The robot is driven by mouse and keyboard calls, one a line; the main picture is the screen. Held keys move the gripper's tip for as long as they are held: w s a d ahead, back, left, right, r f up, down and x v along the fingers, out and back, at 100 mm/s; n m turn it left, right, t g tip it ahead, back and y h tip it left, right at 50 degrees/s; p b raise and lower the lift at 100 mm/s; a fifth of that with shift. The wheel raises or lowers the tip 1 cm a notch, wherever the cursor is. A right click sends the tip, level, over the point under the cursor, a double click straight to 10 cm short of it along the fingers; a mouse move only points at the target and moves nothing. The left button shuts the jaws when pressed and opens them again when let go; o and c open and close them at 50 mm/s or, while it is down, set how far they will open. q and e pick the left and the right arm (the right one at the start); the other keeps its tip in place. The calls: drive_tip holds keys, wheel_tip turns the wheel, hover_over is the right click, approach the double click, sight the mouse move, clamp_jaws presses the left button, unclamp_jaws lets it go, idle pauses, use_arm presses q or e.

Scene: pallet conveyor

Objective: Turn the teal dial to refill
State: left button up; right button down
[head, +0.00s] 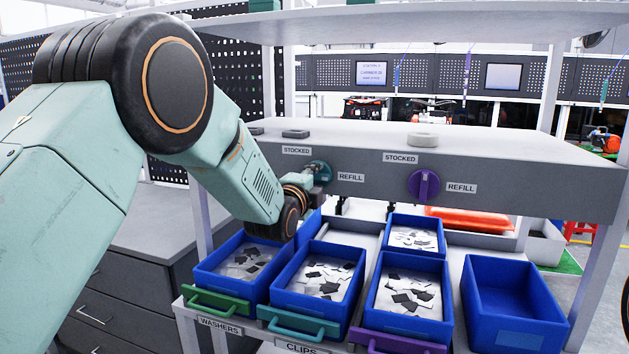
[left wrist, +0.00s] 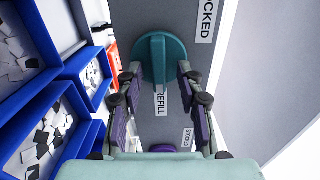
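The teal dial (head: 323,171) is on the front of the grey shelf panel, between a STOCKED label (head: 297,151) and a REFILL label (head: 351,177). In the left wrist view the dial (left wrist: 156,62) faces me, and its raised bar lies in line with the REFILL label (left wrist: 160,103). My left gripper (head: 309,183) is at the dial, partly hidden by my arm. In the left wrist view its fingers (left wrist: 158,84) are spread, one on each side of the bar, with gaps visible. My right gripper is not in view.
A purple dial (head: 424,184) sits further right on the same panel. Blue bins (head: 320,312) with grey pieces stand below, close under my left wrist. An empty blue bin (head: 545,325) is at the right. An upper shelf (head: 420,22) spans above.

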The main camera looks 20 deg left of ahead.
use_arm(q)
drive_tip(key=shift+s, duration=0.1)
drive_tip(key=shift+s, duration=0.15)
drive_tip(key=s, duration=1.1)
drive_tip(key=shift+s+a, duration=0.2)
drive_tip(key=shift+s, duration=0.1)
